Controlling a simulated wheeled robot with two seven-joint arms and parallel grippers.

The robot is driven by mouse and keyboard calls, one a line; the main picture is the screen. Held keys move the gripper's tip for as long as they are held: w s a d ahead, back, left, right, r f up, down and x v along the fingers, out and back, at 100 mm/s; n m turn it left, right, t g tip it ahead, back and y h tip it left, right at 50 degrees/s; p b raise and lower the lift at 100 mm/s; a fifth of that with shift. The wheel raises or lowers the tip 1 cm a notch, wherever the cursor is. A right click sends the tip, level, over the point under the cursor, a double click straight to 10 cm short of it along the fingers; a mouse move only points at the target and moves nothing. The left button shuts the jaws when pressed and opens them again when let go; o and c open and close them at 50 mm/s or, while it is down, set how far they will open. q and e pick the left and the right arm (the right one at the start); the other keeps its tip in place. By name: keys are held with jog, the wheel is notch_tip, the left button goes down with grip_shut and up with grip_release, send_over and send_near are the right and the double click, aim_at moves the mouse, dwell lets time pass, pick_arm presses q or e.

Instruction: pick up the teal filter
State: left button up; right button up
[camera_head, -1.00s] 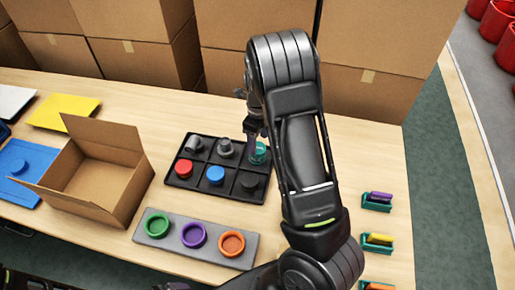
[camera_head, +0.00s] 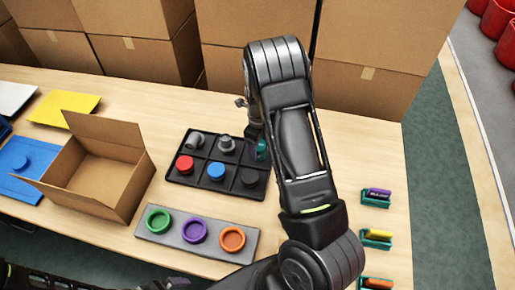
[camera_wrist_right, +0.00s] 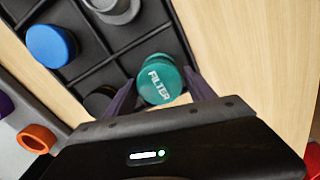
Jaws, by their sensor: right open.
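The teal filter (camera_wrist_right: 160,79), a round cap lettered FILTER, sits in the back right compartment of the black tray (camera_head: 176,177). In the head view the filter (camera_head: 262,150) is partly hidden by my right gripper (camera_head: 257,143). In the right wrist view my right gripper (camera_wrist_right: 158,88) is open, with one dark finger on each side of the filter. I cannot tell whether the fingers touch it.
The tray also holds grey pieces (camera_head: 227,143) and red (camera_head: 185,165), blue (camera_head: 216,172) and black caps (camera_head: 250,177). A grey strip with coloured rings (camera_head: 195,231) lies in front. An open cardboard box (camera_head: 98,180) stands left. Small teal holders (camera_head: 376,198) line the right edge.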

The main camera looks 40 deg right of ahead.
notch_tip(320, 180, down, 2)
jog(key=shift+f, duration=0.2)
jog(key=shift+c, duration=0.3)
jog(key=c, duration=1.1)
